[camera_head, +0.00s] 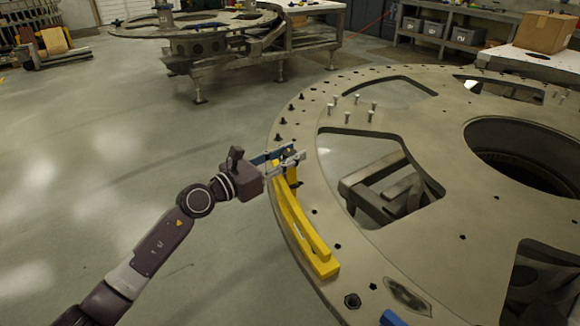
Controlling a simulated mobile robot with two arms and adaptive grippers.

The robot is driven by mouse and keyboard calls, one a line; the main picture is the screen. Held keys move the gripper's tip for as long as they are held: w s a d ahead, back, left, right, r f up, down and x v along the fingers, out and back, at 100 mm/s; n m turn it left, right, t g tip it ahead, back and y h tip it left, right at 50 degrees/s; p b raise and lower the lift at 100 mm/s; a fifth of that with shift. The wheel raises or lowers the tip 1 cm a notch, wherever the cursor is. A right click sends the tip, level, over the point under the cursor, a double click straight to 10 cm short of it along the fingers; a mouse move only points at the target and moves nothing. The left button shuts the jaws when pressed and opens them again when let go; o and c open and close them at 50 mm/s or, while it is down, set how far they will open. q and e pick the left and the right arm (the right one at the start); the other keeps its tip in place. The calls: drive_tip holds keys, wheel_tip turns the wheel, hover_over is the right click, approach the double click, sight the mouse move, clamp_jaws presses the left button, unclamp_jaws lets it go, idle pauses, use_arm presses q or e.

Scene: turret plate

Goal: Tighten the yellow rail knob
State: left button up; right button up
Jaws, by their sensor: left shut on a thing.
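The yellow rail (303,230) is a curved bar lying along the left rim of the large grey turret plate (455,195). My left gripper (293,157) is at the rail's far end, with its fingers over the plate's edge. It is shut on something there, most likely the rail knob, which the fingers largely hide. A yellow piece shows just below the fingers. My right gripper is not in view.
Several bolts (372,116) stand upright on the plate beyond the gripper. The plate has large cutouts and a round central hole (530,155). A second plate on a stand (195,25) and shelves with grey bins (432,29) are behind.

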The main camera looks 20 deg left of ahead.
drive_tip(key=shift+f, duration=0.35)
use_arm(q)
drive_tip(key=o, duration=1.2)
drive_tip(key=shift+s+a, duration=0.1)
drive_tip(key=shift+s+a+f, duration=0.1)
drive_tip(key=shift+s+a, duration=0.05)
drive_tip(key=shift+s, duration=0.15)
drive_tip(key=v, duration=1.1)
drive_tip(key=shift+a, duration=0.1)
